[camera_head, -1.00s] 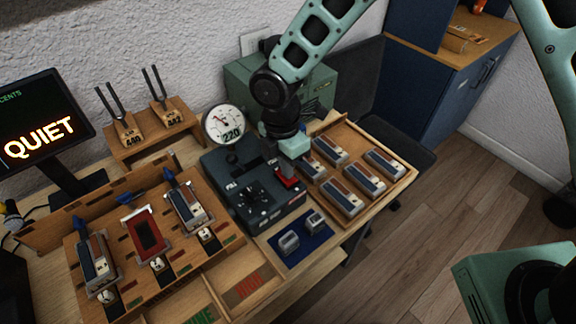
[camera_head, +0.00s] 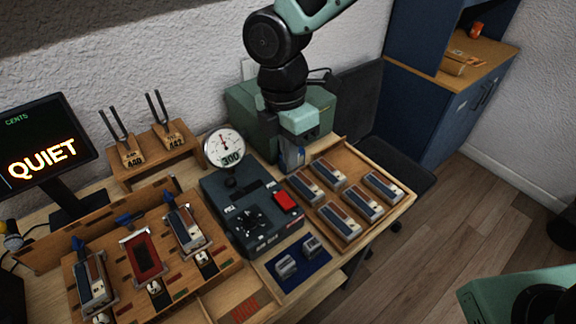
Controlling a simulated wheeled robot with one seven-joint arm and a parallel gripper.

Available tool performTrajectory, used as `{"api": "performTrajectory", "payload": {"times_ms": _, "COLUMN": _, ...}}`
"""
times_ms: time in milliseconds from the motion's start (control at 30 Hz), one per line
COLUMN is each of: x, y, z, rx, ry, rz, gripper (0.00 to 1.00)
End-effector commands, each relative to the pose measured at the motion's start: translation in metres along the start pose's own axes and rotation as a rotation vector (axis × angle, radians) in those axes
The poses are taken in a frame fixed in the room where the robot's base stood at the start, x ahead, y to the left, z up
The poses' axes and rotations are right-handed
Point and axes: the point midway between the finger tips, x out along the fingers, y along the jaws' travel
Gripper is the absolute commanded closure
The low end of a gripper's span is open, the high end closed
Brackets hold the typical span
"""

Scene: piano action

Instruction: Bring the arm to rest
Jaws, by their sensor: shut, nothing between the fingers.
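My gripper (camera_head: 292,160) hangs from the arm at the upper middle, pointing down. It is shut and holds nothing. It is above the back of the dark control box (camera_head: 225,190), near the back left corner of the wooden tray (camera_head: 405,205). The red button (camera_head: 286,201) on the box shows clear in front of it. I cannot tell the exact height of the fingertips above the box and tray.
The tray holds several striped blocks (camera_head: 340,220). A round gauge (camera_head: 223,148) reading 300 stands behind the box. Two tuning forks (camera_head: 160,115), a screen reading QUIET (camera_head: 45,145) and a wooden rack (camera_head: 115,255) are left. A green case (camera_head: 240,105) stands behind. Open floor lies right.

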Motion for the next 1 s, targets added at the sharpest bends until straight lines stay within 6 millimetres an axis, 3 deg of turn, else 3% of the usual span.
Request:
{"api": "performTrajectory", "payload": {"times_ms": 667, "x": -0.007, "y": -0.005, "z": -0.001, "rx": 0.019, "ry": 0.0, "rz": 0.001, "gripper": 1.0}}
{"api": "performTrajectory", "payload": {"times_ms": 767, "x": -0.014, "y": -0.025, "z": -0.003, "rx": 0.134, "ry": -0.002, "rz": 0.009, "gripper": 1.0}}
{"api": "performTrajectory", "payload": {"times_ms": 1000, "x": -0.03, "y": -0.116, "z": -0.008, "rx": 0.735, "ry": 0.032, "rz": 0.053, "gripper": 1.0}}
